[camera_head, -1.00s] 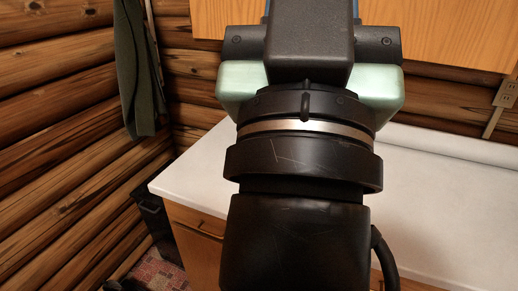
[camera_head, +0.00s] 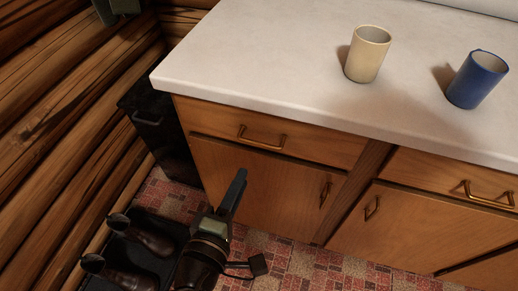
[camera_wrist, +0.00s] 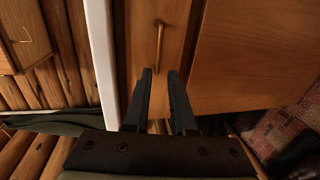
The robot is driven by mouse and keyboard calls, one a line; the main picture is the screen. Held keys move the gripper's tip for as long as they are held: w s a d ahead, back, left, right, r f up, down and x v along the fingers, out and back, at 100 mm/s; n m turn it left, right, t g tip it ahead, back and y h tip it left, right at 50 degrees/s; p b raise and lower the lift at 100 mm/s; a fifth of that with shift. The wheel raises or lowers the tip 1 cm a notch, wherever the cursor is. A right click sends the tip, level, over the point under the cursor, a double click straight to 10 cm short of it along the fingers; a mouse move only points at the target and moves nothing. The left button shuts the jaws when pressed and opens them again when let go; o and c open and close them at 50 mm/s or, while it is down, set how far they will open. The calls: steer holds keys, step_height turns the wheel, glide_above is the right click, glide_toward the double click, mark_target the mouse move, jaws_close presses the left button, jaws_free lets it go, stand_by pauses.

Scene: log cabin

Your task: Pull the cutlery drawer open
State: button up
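Two wooden drawers sit under the white counter, and no label shows which holds cutlery. The left drawer (camera_head: 215,120) is shut and has a bronze bar handle (camera_head: 262,142). The right drawer (camera_head: 430,172) is also shut, with a similar handle (camera_head: 487,198). My gripper (camera_head: 240,174) is below and slightly left of the left drawer's handle in the head view. In the wrist view, my gripper (camera_wrist: 160,72) is open and empty, its two dark fingers pointing toward a drawer handle (camera_wrist: 159,42). The handle lies ahead, lined up with the gap, and appears apart from the fingers.
A cream cup (camera_head: 367,55) and a blue cup (camera_head: 477,80) stand on the counter (camera_head: 255,50). Cabinet doors (camera_head: 240,170) lie below the drawers. A black bin (camera_head: 160,130) stands left of the cabinet. Boots (camera_head: 140,235) rest on a dark mat on the floor.

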mark_target(258, 145)
steer(key=b+x, duration=0.1)
steer(key=x, duration=1.1)
steer(key=shift+w+d, duration=0.2)
steer(key=shift+w, duration=0.1)
jaws_close()
stand_by(0.8)
